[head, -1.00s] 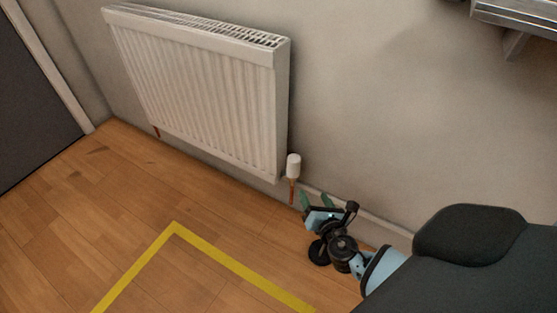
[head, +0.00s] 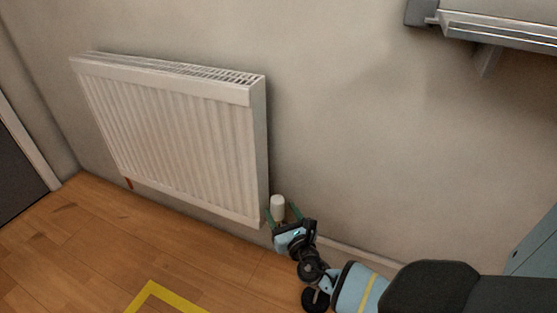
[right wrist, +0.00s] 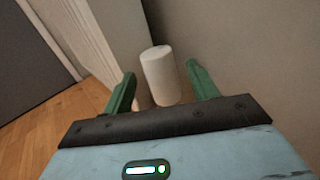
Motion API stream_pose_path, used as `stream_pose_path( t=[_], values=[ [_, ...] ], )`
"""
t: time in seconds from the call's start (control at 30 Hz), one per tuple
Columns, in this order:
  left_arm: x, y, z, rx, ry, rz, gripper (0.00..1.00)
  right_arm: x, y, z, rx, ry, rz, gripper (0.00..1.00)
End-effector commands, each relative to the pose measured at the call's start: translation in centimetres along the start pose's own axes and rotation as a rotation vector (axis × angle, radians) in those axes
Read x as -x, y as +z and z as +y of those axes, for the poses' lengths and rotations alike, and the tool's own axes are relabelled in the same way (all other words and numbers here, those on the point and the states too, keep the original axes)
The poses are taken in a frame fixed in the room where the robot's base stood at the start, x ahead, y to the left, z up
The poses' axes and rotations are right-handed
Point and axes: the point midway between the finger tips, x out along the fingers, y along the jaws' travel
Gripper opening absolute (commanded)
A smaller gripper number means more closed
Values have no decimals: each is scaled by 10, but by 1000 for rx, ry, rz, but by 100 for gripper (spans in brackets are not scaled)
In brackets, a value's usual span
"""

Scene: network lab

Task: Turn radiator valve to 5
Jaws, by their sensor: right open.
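The white radiator valve (head: 277,207) is a small upright cylinder at the lower right corner of the white radiator (head: 185,140). My right gripper (head: 281,217) is open, with its green fingers on either side of the valve in the head view. In the right wrist view the valve (right wrist: 160,74) stands between and slightly beyond the two green fingertips (right wrist: 160,75), with gaps on both sides. No number marks can be read on the valve. Its lower pipe is hidden behind my gripper in the head view. My left gripper is not in view.
The wall (head: 350,120) runs close behind the valve. A skirting board (head: 350,254) runs along its foot. Wooden floor (head: 80,240) with a yellow line (head: 150,291) lies clear in front. A metal shelf or tray (head: 500,28) juts out at the upper right.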

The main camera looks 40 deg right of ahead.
Motion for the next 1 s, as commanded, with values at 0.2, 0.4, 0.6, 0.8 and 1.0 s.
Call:
stream_pose_path(
  t=[0.2, 0.4, 0.6, 0.8, 1.0],
  values=[
    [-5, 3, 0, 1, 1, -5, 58, -18, -1, 0, -1, -1, 1, 59],
    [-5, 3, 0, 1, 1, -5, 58, -21, 0, 0, -1, -1, 1, 59],
    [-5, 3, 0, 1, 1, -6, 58, -20, 0, 0, -1, 0, 1, 47],
    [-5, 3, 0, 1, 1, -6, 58, -20, 0, 0, -1, -1, 1, 21],
    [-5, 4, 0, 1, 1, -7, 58, -20, 0, 0, -1, -2, 1, 15]
  ],
)
